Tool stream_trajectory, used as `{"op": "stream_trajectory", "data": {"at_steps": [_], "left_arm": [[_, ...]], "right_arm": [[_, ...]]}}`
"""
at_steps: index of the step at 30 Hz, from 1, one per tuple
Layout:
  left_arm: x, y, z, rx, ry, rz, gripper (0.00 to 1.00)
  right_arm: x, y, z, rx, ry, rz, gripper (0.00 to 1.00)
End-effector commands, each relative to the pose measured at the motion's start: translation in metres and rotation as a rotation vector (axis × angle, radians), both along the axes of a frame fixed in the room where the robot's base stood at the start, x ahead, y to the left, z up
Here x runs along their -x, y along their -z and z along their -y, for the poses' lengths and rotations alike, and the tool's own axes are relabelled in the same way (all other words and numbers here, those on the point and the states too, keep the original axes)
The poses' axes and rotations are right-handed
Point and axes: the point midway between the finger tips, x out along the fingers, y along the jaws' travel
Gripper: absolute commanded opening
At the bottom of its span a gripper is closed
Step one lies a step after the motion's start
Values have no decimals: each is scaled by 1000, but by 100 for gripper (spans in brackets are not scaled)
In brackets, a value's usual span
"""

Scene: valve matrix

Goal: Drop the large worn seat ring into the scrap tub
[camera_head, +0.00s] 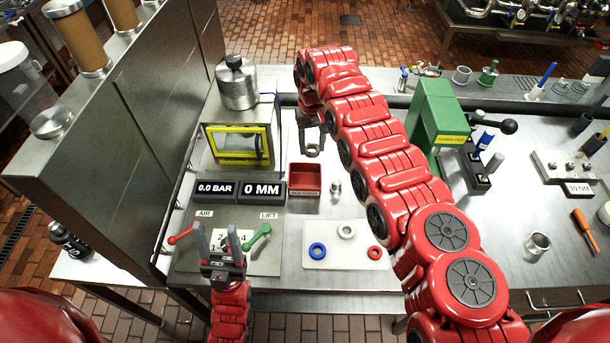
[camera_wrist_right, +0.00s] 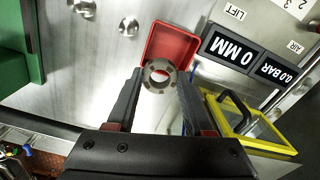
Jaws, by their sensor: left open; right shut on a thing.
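The scrap tub (camera_head: 304,192) is a small open red square box on the bench. In the right wrist view the ring overlaps the near part of the tub (camera_wrist_right: 178,44), seemingly above it. The tub looks empty where its floor shows. My left gripper (camera_head: 220,243) is open and empty at the front left, by the red and green levers.
A white mat (camera_head: 347,262) holds a blue, a white and a red ring. A yellow-framed box (camera_head: 238,144) and displays (camera_head: 262,190) stand left of the tub. A small metal part (camera_head: 335,187) stands right of it. A green press (camera_head: 437,120) stands further right.

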Motion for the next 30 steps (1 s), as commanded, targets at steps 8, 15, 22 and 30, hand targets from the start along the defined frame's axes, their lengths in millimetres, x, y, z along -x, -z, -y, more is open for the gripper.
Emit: {"op": "stream_trajectory", "data": {"at_steps": [8,15,22,30], "left_arm": [[0,14,0,0,0,0,56],[0,18,0,0,0,0,56],[0,17,0,0,0,0,56],[0,17,0,0,0,0,56]], "right_arm": [[0,38,0,1,0,-1,0],[0,47,0,1,-1,0,0],[0,46,0,1,-1,0,63],[0,46,0,1,0,0,87]]}}
